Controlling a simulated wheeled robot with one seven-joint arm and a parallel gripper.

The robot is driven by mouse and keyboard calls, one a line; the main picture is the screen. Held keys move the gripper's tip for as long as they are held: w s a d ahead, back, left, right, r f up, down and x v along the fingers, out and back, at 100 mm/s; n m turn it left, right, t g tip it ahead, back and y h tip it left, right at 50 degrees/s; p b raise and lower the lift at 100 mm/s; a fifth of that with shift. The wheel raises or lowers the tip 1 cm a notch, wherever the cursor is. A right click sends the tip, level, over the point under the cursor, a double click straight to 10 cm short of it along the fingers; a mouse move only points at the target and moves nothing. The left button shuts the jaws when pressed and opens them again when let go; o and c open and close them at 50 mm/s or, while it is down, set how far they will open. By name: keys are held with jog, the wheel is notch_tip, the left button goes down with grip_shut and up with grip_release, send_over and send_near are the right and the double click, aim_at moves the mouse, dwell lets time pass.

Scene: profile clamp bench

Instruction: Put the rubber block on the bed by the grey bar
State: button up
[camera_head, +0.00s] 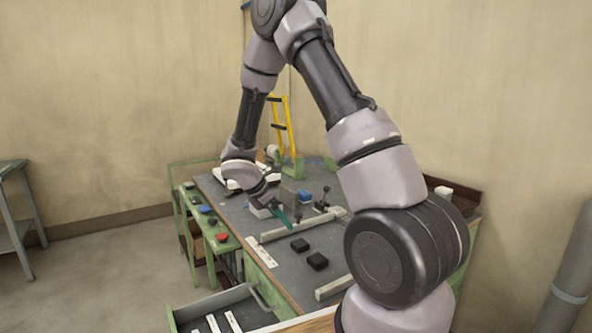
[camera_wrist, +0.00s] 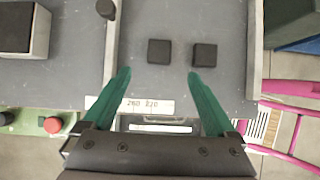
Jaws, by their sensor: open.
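Two small black blocks lie side by side on the dark grey bench top, one left (camera_wrist: 159,51) and one right (camera_wrist: 204,54) in the wrist view. Both also show in the head view, as a farther block (camera_head: 300,245) and a nearer block (camera_head: 317,261). I cannot tell which is the rubber one. A long light grey bar (camera_head: 303,225) lies beyond them, and another pale bar (camera_head: 335,288) lies on the near side. My gripper (camera_wrist: 159,74) is open and empty, its green fingers above the bench edge side of the blocks. It also shows in the head view (camera_head: 284,217).
A white number strip (camera_wrist: 137,105) lies on the bench near the edge. A dark-topped block (camera_wrist: 24,28) and a dark knob (camera_wrist: 106,8) stand at the left of the wrist view. An open drawer (camera_head: 225,312) juts out at the bench front. A blue piece (camera_head: 305,197) sits farther back.

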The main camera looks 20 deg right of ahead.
jog(key=s+d+r+m+y, duration=0.1)
jog(key=s+r+m, duration=0.25)
jog(key=r, duration=0.25)
jog(key=s+d+r+m+t+y, duration=0.1)
jog(key=s+r+m, duration=0.1)
jog(key=r+m, duration=0.4)
jog(key=s+r+m+y, duration=0.1)
jog(key=s+r+m, duration=0.2)
jog(key=r, duration=0.4)
jog(key=s+a+r+m+t+y, duration=0.1)
jog(key=s+r+m+t+y, duration=0.1)
jog(key=s+r+m, duration=0.4)
jog(key=s+a+r+m+t+y, duration=0.2)
jog(key=s+r+m+t+y, duration=0.1)
jog(key=s+r+m, duration=0.2)
jog(key=s+r, duration=0.2)
jog(key=s, duration=0.1)
jog(key=shift+s+a+r+m, duration=0.2)
jog(key=shift+s+a+m, duration=0.05)
jog(key=shift+s+m, duration=0.1)
